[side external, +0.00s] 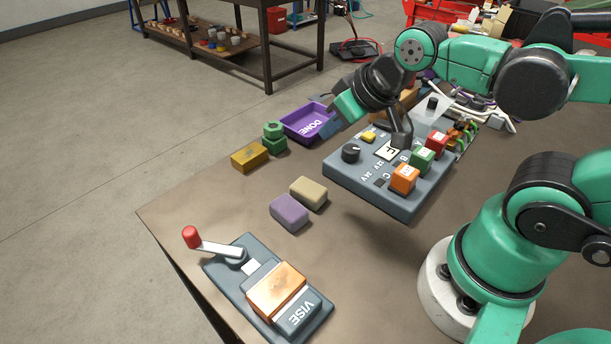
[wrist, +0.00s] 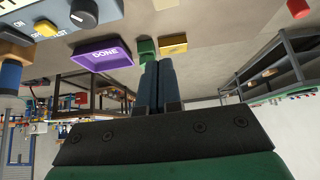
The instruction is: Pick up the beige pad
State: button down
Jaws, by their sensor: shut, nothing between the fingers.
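The beige pad (side external: 308,193) lies flat on the brown worktable in the side external view, just behind the purple pad. Whether the fingertips touch the panel cannot be told.
A purple pad (side external: 289,213) sits close to the beige pad. The vise (side external: 305,315) with a red-knobbed lever stands at the front. The control panel (side external: 368,193) is to the right. A yellow block (side external: 249,157), green part (side external: 273,138) and purple DONE tray (side external: 300,121) lie behind.

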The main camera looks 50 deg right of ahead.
grip_release()
dwell(0.3)
